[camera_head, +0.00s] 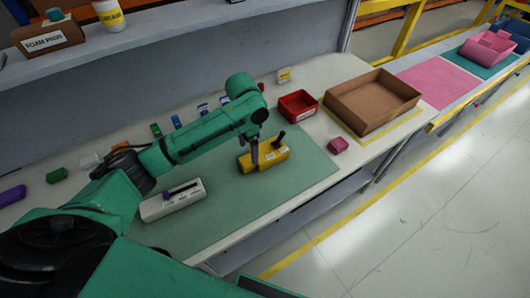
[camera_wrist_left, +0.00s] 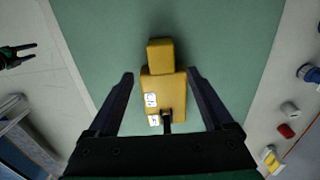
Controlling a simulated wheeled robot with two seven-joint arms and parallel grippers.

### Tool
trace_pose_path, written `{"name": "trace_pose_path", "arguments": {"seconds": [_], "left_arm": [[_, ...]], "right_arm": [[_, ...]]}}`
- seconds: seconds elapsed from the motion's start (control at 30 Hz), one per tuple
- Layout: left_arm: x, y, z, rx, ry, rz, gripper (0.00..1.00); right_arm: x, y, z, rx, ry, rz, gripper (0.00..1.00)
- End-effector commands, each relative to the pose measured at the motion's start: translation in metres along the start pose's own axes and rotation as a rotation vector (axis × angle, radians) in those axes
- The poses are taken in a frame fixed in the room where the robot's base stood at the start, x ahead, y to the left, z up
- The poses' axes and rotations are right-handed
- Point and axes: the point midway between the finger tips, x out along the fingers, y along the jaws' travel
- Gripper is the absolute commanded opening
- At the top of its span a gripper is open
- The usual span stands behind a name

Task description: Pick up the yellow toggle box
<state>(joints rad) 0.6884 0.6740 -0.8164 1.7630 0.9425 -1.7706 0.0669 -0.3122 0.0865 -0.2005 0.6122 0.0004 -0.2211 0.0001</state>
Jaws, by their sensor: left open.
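The yellow toggle box (camera_head: 270,158) lies on the green mat (camera_head: 225,205), with a dark toggle lever sticking up at its right end. My left gripper (camera_head: 256,158) is over it, pointing down. In the left wrist view the box (camera_wrist_left: 162,88) lies between the two spread fingers of the left gripper (camera_wrist_left: 161,74). A gap shows on both sides, so the fingers appear apart from the box. White labels and a dark lever show on its top. My right gripper (camera_wrist_left: 20,56) shows at the left edge of the left wrist view, its fingers apart and empty.
A white module with a dark slider (camera_head: 174,200) lies on the mat left of the box. A red bin (camera_head: 297,106), a cardboard tray (camera_head: 372,101) and a pink block (camera_head: 338,145) stand to the right. Several small parts line the back. A shelf (camera_head: 180,38) overhangs the rear.

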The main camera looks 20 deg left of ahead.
Motion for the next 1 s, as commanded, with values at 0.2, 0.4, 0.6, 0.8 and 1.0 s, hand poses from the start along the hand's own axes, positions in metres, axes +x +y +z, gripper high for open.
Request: {"name": "trace_pose_path", "arguments": {"seconds": [0.2,0.4,0.6,0.8,1.0], "left_arm": [[0.030,0.001,0.002,0.000,-0.005,0.002,0.85],[0.060,0.001,0.001,0.001,0.000,-0.001,0.85],[0.060,0.001,0.001,0.001,0.001,-0.001,0.74],[0.060,0.001,0.001,0.001,0.001,-0.002,0.00],[0.059,0.000,0.001,0.001,0.002,-0.002,0.00]], "right_arm": [[-0.016,0.003,-0.015,0.000,0.022,0.004,0.57],[-0.018,0.000,-0.019,0.002,0.029,0.000,0.57],[-0.016,-0.005,-0.017,0.005,0.025,-0.007,0.57],[-0.016,-0.006,-0.016,0.005,0.025,-0.008,0.57],[-0.016,-0.005,-0.016,0.005,0.023,-0.007,0.57]]}}
